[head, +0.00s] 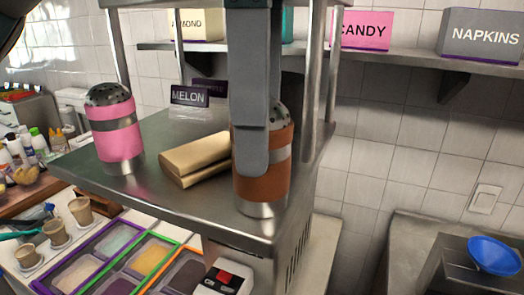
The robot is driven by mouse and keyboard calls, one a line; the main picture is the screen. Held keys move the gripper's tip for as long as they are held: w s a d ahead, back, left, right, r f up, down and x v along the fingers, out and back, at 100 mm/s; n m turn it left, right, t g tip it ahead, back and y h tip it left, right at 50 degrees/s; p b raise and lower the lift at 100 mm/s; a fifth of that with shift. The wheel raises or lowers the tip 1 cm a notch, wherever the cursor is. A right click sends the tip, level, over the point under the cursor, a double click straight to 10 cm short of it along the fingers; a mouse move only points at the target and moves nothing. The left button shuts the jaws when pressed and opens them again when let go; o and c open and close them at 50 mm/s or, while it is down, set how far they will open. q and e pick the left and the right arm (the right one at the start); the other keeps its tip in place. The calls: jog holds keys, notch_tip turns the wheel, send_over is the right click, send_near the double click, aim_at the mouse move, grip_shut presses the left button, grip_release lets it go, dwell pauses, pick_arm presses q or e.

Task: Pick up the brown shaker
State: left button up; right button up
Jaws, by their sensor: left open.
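The brown shaker (274,182), silver with a brown band and a perforated dark top, stands upright on the steel shelf (190,195) near its right front corner. My left gripper (252,160) hangs down from the top of the view at the shaker. One grey finger is in front of the shaker and hides part of its band and top. The other finger is hidden, so I cannot tell whether the finger seen touches the shaker. The jaws are open. My right gripper is not in view.
A pink shaker (117,140) stands at the shelf's left end. A tan folded block (195,158) lies just left of the brown shaker. Steel posts (313,90) rise behind right. Topping trays (150,260) lie below, and a blue bowl (494,255) sits at right.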

pick_arm(q)
jog(key=shift+f+p, duration=0.3)
notch_tip(320, 180, down, 3)
jog(key=shift+r+p, duration=0.1)
jog(key=shift+p, duration=0.6)
jog(key=shift+f, duration=0.45)
jog(key=c, duration=1.2)
